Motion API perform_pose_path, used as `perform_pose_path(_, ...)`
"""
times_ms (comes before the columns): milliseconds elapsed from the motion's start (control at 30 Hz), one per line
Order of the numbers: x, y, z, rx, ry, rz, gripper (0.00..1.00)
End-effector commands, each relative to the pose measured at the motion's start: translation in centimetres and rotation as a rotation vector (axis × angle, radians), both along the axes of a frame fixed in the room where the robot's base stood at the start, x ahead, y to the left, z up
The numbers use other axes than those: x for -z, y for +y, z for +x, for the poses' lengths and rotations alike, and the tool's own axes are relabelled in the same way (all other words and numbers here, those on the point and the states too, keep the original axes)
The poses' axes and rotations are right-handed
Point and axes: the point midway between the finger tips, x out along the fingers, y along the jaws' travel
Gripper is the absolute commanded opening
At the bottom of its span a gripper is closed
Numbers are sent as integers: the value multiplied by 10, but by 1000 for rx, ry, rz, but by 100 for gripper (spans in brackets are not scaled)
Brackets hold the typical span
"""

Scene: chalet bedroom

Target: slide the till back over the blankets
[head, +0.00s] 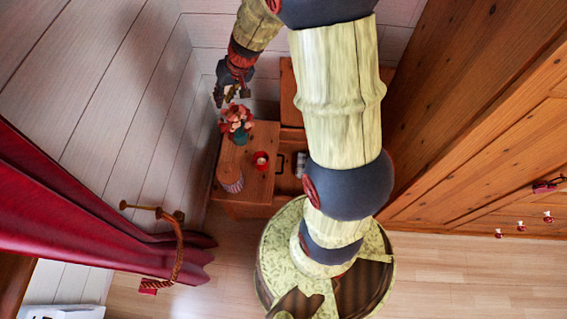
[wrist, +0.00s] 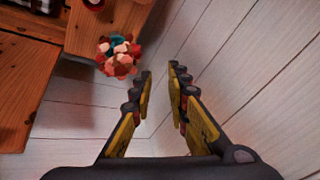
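An open wooden chest stands against the wall, partly hidden behind my arm in the head view. Its left part has a flat wooden top (head: 262,138), with a dark handle (head: 280,163) at its right edge; I cannot tell whether this piece is the till. A checked cloth (head: 301,163), seemingly the blankets, shows to the right of the handle; a corner of it shows in the wrist view (wrist: 38,6). My gripper (head: 226,97) is open and empty, up beyond the flowers near the wall. Its fingers (wrist: 160,72) are apart, with only wall boards between them.
On the wooden top stand a flower vase (head: 238,124), a red candle (head: 261,160) and a ribbed round container (head: 230,178). The flowers (wrist: 119,56) are close left of my fingers. A raised wooden panel (head: 290,92) is behind. A red curtain (head: 90,210) hangs left.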

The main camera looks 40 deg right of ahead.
Motion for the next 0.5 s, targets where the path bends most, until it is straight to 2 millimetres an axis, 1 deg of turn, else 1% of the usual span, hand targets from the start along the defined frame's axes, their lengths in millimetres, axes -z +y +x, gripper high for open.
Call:
perform_pose_path(33,33,-17,5,36,21,14,16)
perform_pose_path(133,87,-47,13,102,43,29,16)
perform_pose_path(167,104,-56,13,121,52,33,16)
perform_pose_path(200,127,-68,13,147,63,37,16)
perform_pose_path(267,163,-85,9,188,83,41,16)
perform_pose_path(300,187,-97,6,216,97,44,16)
perform_pose_path(367,225,-113,-3,256,121,46,16)
perform_pose_path(400,251,-122,-10,283,137,46,16)
perform_pose_path(467,288,-136,-24,324,165,47,16)
perform_pose_path(500,312,-143,-34,350,184,48,16)
